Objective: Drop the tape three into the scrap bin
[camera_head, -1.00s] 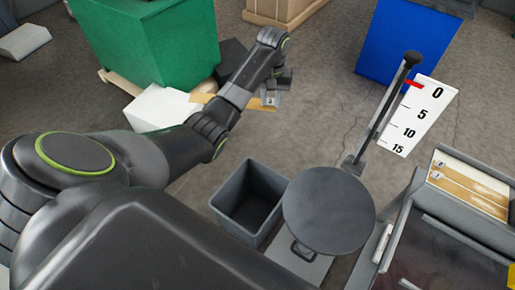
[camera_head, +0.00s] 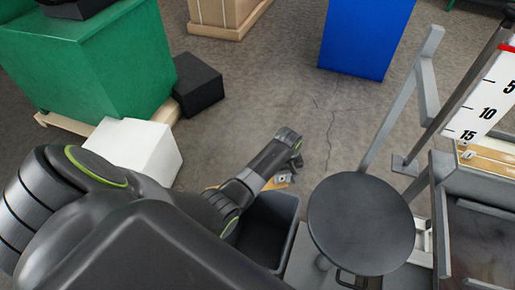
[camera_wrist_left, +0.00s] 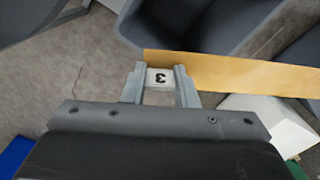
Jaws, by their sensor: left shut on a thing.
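Tape three is a flat tan strip (camera_wrist_left: 235,73) with a white tag marked 3 (camera_wrist_left: 160,79) at one end. My left gripper (camera_wrist_left: 159,76) is shut on it at the tagged end. In the head view only small parts of the tape (camera_head: 277,184) show around my left gripper (camera_head: 288,172); my arm hides the rest. The scrap bin (camera_head: 285,203) is an open grey bin, partly hidden by my forearm. The gripper appears just past its far rim in the head view. In the wrist view the tape crosses in front of the bin (camera_wrist_left: 165,22). My right gripper is out of view.
A round dark stool top (camera_head: 361,224) stands right of the bin. A white box (camera_head: 132,152), a black box (camera_head: 198,86) and a green container (camera_head: 95,60) are at left. A blue container (camera_head: 366,38) stands at the back. The floor between is clear.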

